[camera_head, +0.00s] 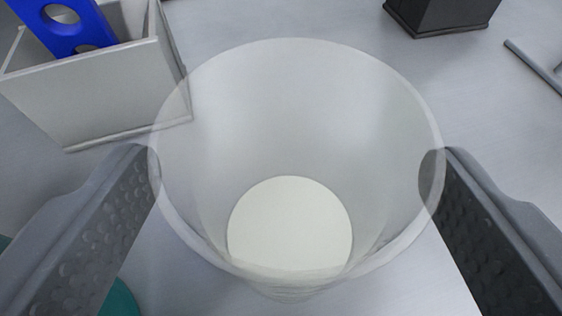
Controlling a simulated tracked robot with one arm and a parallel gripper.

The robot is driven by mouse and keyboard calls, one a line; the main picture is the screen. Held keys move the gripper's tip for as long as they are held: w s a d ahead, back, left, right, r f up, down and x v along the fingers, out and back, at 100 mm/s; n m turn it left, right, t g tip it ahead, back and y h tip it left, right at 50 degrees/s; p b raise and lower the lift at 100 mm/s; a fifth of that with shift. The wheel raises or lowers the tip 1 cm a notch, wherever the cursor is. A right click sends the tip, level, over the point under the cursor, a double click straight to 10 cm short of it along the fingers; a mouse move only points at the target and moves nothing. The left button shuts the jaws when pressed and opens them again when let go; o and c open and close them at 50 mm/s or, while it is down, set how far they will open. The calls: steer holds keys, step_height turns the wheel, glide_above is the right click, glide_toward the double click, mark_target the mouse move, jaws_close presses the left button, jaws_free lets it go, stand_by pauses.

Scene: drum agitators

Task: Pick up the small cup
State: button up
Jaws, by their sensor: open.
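A translucent, whitish cup (300,110) stands upright in the middle of the view, seen from above into its wide mouth. A pale cream disc (290,225) shows at its bottom. My gripper (295,170) is open, with one dark grey, dimpled finger on each side of the cup. The fingertips overlap the left and right edges of the cup's rim in the picture. I cannot tell whether they touch its wall.
A light grey box (95,95) holding a blue part with holes (70,22) stands at upper left, close to the cup. A black box (440,15) is at upper right, near a thin grey rod (535,65). A teal object (120,300) shows partly at lower left.

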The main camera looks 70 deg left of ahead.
steer(key=shift+x, duration=0.8)
steer(key=shift+r, duration=0.1)
steer(key=c, duration=1.1)
steer(key=shift+r, duration=0.1)
